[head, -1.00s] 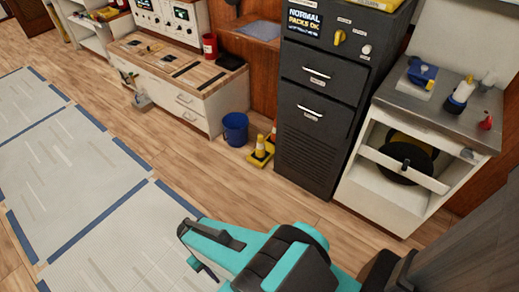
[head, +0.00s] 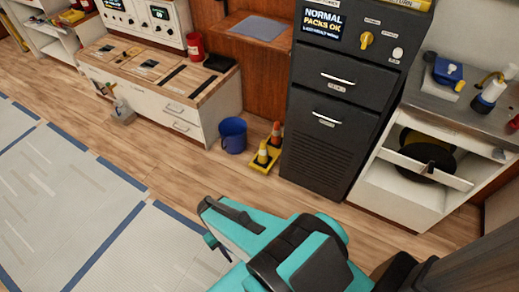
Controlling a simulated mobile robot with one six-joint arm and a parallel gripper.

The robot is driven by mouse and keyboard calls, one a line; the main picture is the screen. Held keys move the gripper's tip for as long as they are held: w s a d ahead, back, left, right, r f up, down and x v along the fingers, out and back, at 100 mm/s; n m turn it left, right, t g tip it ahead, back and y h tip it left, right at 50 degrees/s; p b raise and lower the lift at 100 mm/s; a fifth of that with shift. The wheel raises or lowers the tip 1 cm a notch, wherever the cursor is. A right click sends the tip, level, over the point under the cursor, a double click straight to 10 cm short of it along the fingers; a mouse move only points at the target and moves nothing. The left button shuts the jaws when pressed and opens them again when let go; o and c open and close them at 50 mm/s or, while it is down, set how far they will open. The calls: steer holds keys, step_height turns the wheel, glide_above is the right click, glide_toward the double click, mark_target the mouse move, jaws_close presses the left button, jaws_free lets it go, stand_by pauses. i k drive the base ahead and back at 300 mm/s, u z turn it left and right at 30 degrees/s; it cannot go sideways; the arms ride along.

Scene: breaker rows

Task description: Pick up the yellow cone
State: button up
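A small yellow cone (head: 262,153) with a pale band stands upright on a yellow base on the wood floor, between the blue bucket and the dark cabinet. A second, more orange cone (head: 276,134) stands just behind it, partly overlapped. My gripper (head: 210,221) is at the lower middle of the head view, at the end of my teal and black arm. It is apart from the cones, nearer the camera. Its fingers are seen from behind and above, so their opening is unclear.
A blue bucket (head: 233,136) stands just left of the cones. A dark drawer cabinet (head: 330,125) stands close on their right. A white bench (head: 165,95) with a wooden top is behind left. Wood floor (head: 190,175) in front of the cones is clear.

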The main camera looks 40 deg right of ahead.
mark_target(264, 160)
steer(key=u, duration=0.1)
steer(key=i, duration=1)
steer(key=u, duration=0.4)
